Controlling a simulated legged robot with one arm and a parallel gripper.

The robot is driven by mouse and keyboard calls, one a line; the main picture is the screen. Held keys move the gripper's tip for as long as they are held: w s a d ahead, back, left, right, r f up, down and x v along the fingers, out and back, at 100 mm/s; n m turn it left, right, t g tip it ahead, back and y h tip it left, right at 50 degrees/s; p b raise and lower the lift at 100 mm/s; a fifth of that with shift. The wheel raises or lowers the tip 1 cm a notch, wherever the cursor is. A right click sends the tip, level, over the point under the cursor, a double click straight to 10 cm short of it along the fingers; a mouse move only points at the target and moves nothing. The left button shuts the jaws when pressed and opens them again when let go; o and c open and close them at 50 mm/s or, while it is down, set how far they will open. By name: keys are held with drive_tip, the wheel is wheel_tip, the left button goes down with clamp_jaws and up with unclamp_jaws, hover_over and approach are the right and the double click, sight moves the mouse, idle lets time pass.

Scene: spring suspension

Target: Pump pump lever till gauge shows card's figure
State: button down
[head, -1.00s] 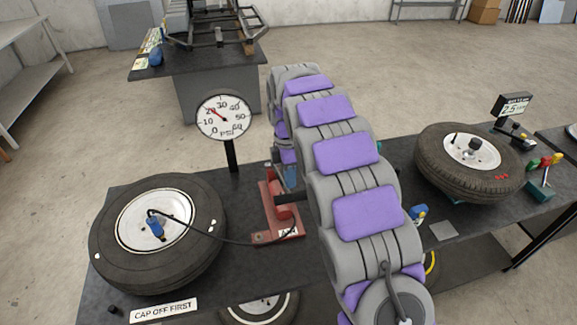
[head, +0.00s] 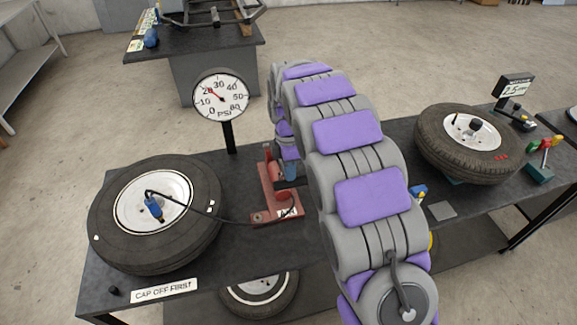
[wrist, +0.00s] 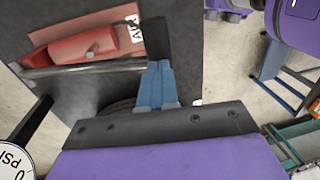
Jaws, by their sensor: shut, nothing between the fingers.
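The round gauge (head: 221,95) stands on a black post behind the left tyre, its red needle pointing up-left near 20 PSI. The red pump (head: 276,195) with an AIR label lies on the bench, partly hidden by my arm. The pump lever, a grey rod with a black grip (wrist: 156,38), shows in the wrist view. My gripper (wrist: 157,80) is shut, its blue fingertips right at the black grip; I cannot tell whether they touch. In the head view my gripper (head: 289,172) is beside the pump. A card (head: 513,87) at the right seems to read 25.
The left tyre (head: 113,252) has a blue chuck (head: 153,207) on it, with a black hose to the pump. A "CAP OFF FIRST" label (head: 164,290) lies at the front edge. Another tyre (head: 435,147) is on the right. My arm crosses the bench.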

drive_tip(key=f, duration=0.1)
drive_tip(key=s+f+t+b, duration=0.1)
drive_tip(key=f, duration=0.1)
drive_tip(key=shift+s+d, duration=0.2)
wheel_tip(320, 180, down, 7)
drive_tip(key=s+t+y+b, duration=0.1)
drive_tip(key=s+t+b, duration=0.1)
drive_tip(key=t, duration=0.1)
drive_tip(key=p, duration=0.3)
approach(291, 182)
wheel_tip(291, 182, down, 2)
drive_tip(key=s+d, duration=0.1)
drive_tip(key=s, duration=0.1)
drive_tip(key=shift+d+f, duration=0.15)
drive_tip(key=shift+f, duration=0.05)
idle(0.4)
drive_tip(key=shift+t, duration=0.3)
